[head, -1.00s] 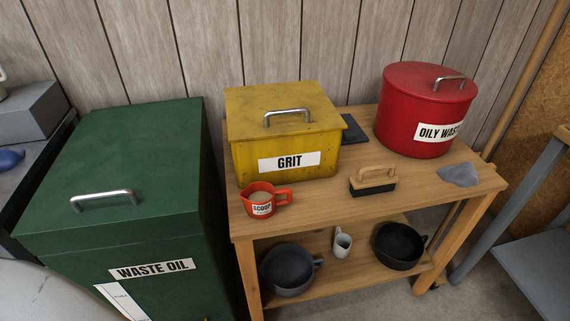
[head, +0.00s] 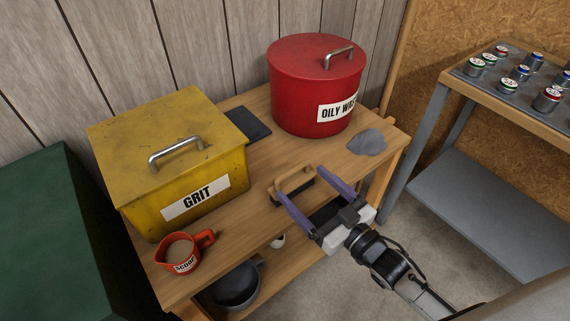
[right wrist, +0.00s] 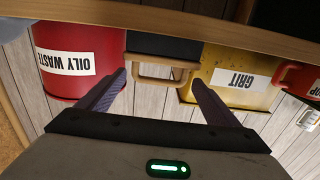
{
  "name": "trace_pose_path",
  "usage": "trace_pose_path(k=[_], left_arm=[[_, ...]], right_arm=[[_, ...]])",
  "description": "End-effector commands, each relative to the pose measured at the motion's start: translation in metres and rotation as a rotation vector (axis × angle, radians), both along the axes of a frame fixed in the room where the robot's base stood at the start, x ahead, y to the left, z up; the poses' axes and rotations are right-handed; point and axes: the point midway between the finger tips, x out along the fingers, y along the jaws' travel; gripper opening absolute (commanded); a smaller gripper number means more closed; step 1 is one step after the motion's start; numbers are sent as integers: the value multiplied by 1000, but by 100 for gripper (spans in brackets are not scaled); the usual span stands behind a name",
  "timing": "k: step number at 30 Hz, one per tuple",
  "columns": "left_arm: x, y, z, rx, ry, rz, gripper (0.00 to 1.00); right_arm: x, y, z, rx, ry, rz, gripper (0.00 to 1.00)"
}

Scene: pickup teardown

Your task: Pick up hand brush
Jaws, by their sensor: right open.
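The hand brush (head: 292,183) has a light wooden handle and a dark bristle block. It stands on the wooden bench top, near the front edge. My right gripper (head: 303,186) is open, with its two purple fingers pointing at the brush from the front right. In the right wrist view, which is upside down, the brush handle (right wrist: 160,72) shows between and beyond the open fingertips (right wrist: 158,80). I cannot tell whether the fingers reach around the handle. The gripper looks empty. My left gripper is not in view.
A yellow grit box (head: 180,160) and red scoop cup (head: 183,254) stand left of the brush. A red oily waste can (head: 312,90) stands behind, with a grey rag (head: 367,142) to the right. A dark pan (head: 235,286) sits on the lower shelf.

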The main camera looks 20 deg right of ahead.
Motion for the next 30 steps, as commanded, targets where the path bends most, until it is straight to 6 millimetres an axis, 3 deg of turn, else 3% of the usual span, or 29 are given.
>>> trace_pose_path(k=[4, 9, 21, 30], left_arm=[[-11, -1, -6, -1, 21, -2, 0], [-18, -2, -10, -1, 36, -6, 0], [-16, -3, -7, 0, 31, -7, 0], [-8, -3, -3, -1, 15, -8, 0]], right_arm=[[24, 8, 3, 3, -9, 2, 85], [41, 14, 1, 2, -6, 1, 85], [87, 29, -2, 2, -6, 1, 85], [92, 32, -3, 1, -4, 1, 85]])
